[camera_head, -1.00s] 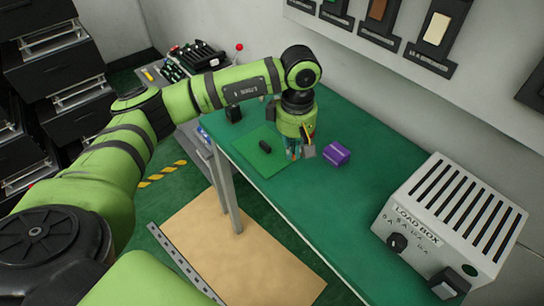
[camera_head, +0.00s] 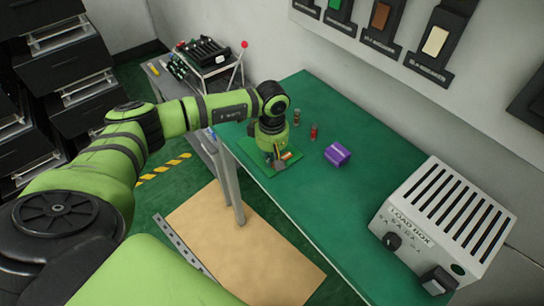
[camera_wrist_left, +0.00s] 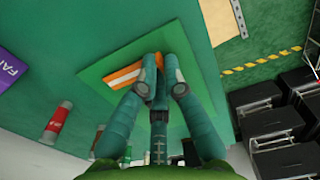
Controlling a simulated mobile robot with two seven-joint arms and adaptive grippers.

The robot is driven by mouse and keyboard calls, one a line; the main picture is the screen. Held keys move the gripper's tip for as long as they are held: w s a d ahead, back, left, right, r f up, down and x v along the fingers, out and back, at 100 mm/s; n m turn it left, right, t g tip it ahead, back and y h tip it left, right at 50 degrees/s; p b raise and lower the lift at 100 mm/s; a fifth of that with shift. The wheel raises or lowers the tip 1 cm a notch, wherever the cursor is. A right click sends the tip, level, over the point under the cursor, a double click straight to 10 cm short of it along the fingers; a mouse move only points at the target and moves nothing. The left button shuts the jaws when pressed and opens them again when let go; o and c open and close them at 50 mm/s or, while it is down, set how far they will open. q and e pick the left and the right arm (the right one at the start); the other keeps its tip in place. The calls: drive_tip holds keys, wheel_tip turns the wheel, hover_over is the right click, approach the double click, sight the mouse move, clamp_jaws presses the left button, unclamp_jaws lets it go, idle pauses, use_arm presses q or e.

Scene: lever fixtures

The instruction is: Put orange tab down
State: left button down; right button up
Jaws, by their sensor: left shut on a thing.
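My left gripper (camera_head: 279,164) is low over a green square plate (camera_head: 257,157) on the bench. It points down and is shut on the orange tab (camera_head: 287,156), a flat orange strip with a white stripe. In the left wrist view the tab (camera_wrist_left: 124,76) sticks out to the left from between the fingertips (camera_wrist_left: 161,82), over the plate (camera_wrist_left: 185,35). I cannot tell whether the tab touches the plate. The dark piece on the plate is mostly hidden by the gripper. My right gripper is not in view.
A purple block (camera_head: 337,154) lies right of the plate. A red cylinder (camera_head: 314,131) and a brownish one (camera_head: 297,117) stand behind. A grey load box (camera_head: 445,225) stands at the right. The bench (camera_head: 350,210) is clear between block and box.

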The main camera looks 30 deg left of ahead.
use_arm(q)
drive_tip(key=shift+f, duration=0.1)
drive_tip(key=c, duration=1.8)
unclamp_jaws()
drive_tip(key=shift+f, duration=0.1)
drive_tip(key=o, duration=0.4)
drive_tip(key=shift+r, duration=0.2)
drive_tip(key=shift+r, duration=0.2)
wheel_tip(320, 180, up, 12)
drive_tip(key=b, duration=0.4)
drive_tip(key=shift+f, duration=0.15)
